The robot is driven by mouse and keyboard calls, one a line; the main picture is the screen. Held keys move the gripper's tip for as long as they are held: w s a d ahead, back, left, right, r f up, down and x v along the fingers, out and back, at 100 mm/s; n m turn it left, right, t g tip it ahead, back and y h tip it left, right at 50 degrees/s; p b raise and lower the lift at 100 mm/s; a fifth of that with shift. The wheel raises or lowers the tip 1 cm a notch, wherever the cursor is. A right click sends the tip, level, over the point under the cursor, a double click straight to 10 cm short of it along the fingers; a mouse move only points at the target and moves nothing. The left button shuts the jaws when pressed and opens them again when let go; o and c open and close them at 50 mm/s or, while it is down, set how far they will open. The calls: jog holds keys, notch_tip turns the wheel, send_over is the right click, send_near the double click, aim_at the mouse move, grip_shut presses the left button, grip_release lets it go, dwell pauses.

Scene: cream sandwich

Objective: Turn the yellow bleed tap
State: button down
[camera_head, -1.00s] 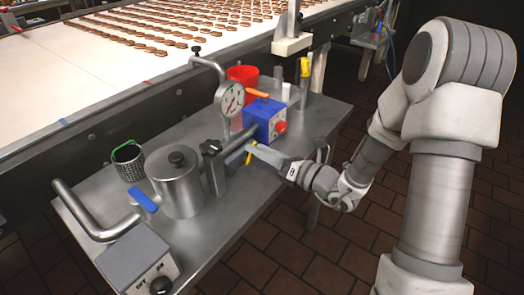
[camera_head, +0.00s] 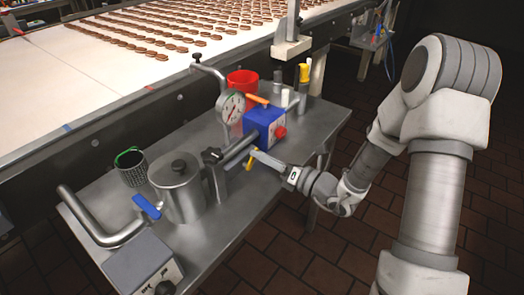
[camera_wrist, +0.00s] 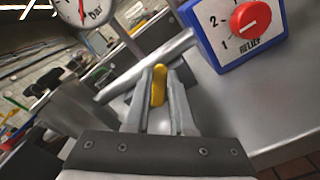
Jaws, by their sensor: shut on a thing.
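The yellow bleed tap (camera_wrist: 159,86) sits on the side of the metal pipe (camera_wrist: 150,68), and its yellow handle is between my fingers in the wrist view. It also shows in the head view as a small yellow lever (camera_head: 251,157) below the pipe, tilted a little. My gripper (camera_head: 256,155) reaches in from the right and is shut on the handle. In the wrist view my gripper (camera_wrist: 160,80) has one finger on each side of the handle. The tap's base is hidden.
A blue box with a red relief knob (camera_head: 280,133) and an orange lever (camera_head: 257,100) stands behind the pipe. The front right of the table is bare.

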aim_at(266, 169)
jog(key=m+p, duration=0.1)
jog(key=p, duration=0.1)
jog(key=m+p, duration=0.1)
jog(key=m, duration=0.1)
jog(key=m+p, duration=0.1)
jog(key=p, duration=0.1)
jog(key=shift+w+d+f+m+p, duration=0.3)
jog(key=shift+w+d+f+p, duration=0.05)
jog(key=shift+w+d+f+m+p, duration=0.1)
jog(key=shift+f+m+p, duration=0.4)
jog(key=shift+m+p, duration=0.75)
jog(key=shift+f+m+p, duration=0.65)
jog(key=shift+m+p, duration=0.35)
jog(key=shift+m, duration=0.35)
jog(key=shift+f, duration=0.1)
jog(key=c, duration=0.8)
grip_release()
jog(key=shift+f, duration=0.1)
jog(key=shift+o, duration=0.2)
